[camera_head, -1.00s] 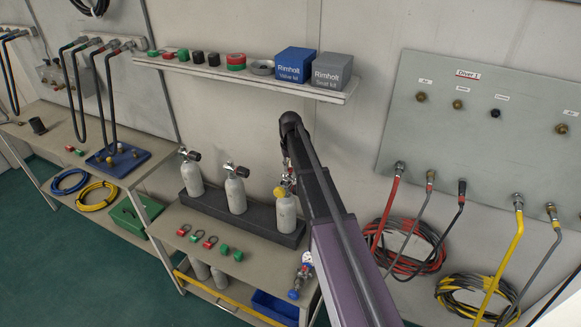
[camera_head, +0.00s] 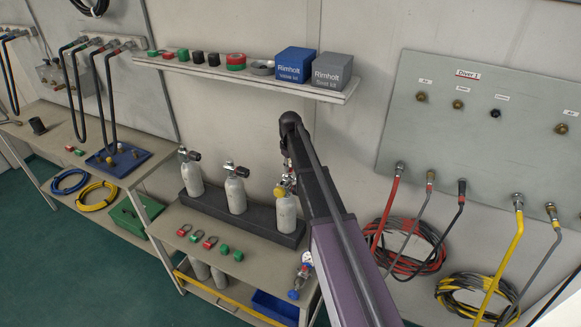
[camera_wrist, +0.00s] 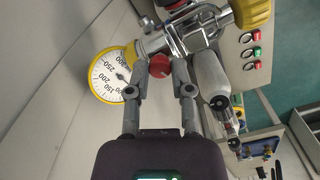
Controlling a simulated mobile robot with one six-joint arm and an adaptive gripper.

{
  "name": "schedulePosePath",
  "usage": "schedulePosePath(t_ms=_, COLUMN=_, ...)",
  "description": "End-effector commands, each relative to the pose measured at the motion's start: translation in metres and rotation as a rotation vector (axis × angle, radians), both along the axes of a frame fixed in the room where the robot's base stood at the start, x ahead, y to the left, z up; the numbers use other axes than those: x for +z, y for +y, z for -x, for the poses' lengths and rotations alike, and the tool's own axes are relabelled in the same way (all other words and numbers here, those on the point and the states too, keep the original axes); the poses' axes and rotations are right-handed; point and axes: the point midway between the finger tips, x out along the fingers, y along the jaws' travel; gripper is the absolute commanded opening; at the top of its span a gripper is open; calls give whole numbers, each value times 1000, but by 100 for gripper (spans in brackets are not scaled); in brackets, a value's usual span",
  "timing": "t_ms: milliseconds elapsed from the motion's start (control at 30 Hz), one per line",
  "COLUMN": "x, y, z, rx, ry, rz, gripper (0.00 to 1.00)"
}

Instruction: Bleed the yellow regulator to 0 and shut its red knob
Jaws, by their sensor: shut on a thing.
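The yellow regulator (camera_head: 281,190) sits on top of the right-hand grey cylinder (camera_head: 285,215) in the head view, partly hidden by my arm. In the wrist view its yellow-rimmed gauge (camera_wrist: 110,76) is at the left, with numbers from 150 to 300 legible; the exact needle reading is too small to tell. A yellow handwheel (camera_wrist: 252,12) shows at the top right. The small red knob (camera_wrist: 160,66) is between the fingertips of my gripper (camera_wrist: 160,75), which is shut on it. In the head view my gripper is mostly hidden behind my arm.
Two more cylinders (camera_head: 236,194) stand left in the dark rack (camera_head: 259,228). Red and green pieces (camera_head: 211,242) and a blue-knobbed regulator (camera_head: 304,264) lie on the bench in front. A wall shelf (camera_head: 240,80) is above. Hoses (camera_head: 515,250) hang from the panel at right.

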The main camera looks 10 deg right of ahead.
Motion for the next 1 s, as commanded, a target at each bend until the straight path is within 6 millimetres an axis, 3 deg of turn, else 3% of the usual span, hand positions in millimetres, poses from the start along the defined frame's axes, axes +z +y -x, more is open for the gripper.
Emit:
schedulePosePath(t_ms=133, x=0, y=0, z=1, rx=-1, ry=2, rz=0, gripper=0)
schedulePosePath(t_ms=167, x=0, y=0, z=1, rx=-1, ry=2, rz=0, gripper=35)
schedulePosePath(t_ms=267, x=0, y=0, z=1, rx=-1, ry=1, rz=0, gripper=64)
schedulePosePath(t_ms=1000, x=0, y=1, z=0, rx=-77, ry=0, rz=0, gripper=64)
